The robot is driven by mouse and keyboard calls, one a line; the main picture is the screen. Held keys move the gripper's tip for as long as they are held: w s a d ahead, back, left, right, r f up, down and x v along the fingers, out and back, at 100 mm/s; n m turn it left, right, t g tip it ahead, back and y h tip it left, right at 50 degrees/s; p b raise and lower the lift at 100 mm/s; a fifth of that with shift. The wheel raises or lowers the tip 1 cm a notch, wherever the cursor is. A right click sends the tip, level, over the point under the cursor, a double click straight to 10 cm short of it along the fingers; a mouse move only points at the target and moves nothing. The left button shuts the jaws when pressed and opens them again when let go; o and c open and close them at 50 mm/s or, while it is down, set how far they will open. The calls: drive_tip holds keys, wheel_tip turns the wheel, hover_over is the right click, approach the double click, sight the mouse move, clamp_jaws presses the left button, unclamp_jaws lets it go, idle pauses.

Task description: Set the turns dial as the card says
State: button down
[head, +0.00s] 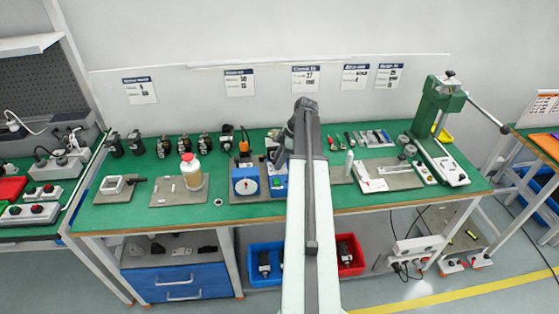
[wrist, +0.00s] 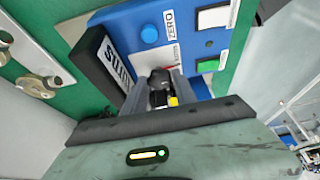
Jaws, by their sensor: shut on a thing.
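A blue control box (head: 279,183) stands on the green bench, just left of my arm in the head view. In the wrist view its blue panel (wrist: 190,45) fills the upper middle. My gripper (wrist: 161,92) is at this panel, shut on a dark knob (wrist: 160,78), most likely the turns dial. The jaws hide much of the knob and its scale. In the head view my arm hides the gripper's fingertips. Several cards hang on the back wall; the middle card (head: 305,78) seems to show 27, its other print too small to read.
A blue unit with a white round face (head: 246,184) stands beside the box. A capped bottle (head: 190,172) and a green press (head: 437,115) stand farther off.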

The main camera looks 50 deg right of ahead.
drive_tip(key=shift+s+a+m, duration=0.1)
drive_tip(key=shift+m, duration=0.2)
drive_tip(key=m+h, duration=0.1)
drive_tip(key=m, duration=0.1)
drive_tip(key=m+t+h, duration=0.1)
drive_tip(key=m, duration=0.2)
drive_tip(key=shift+s+a, duration=0.15)
drive_tip(key=shift+a, duration=0.05)
drive_tip(key=m+h, duration=0.1)
drive_tip(key=m, duration=0.2)
drive_tip(key=m+h, duration=0.1)
drive_tip(key=m, duration=0.2)
drive_tip(key=shift+a+m+h, duration=0.15)
drive_tip(key=shift+m+h, duration=0.15)
drive_tip(key=shift+m, duration=0.1)
drive_tip(key=m+h, duration=0.1)
drive_tip(key=m, duration=0.2)
drive_tip(key=m+h, duration=0.1)
drive_tip(key=m, duration=0.2)
drive_tip(key=shift+w+g, duration=0.2)
drive_tip(key=shift+g, duration=0.2)
drive_tip(key=m, duration=0.2)
drive_tip(key=m+g+h, duration=0.1)
drive_tip(key=m, duration=0.2)
drive_tip(key=shift+w+a+m+g, duration=0.1)
drive_tip(key=shift+m+g, duration=0.2)
drive_tip(key=c, duration=1.3)
unclamp_jaws()
drive_tip(key=shift+o, duration=0.2)
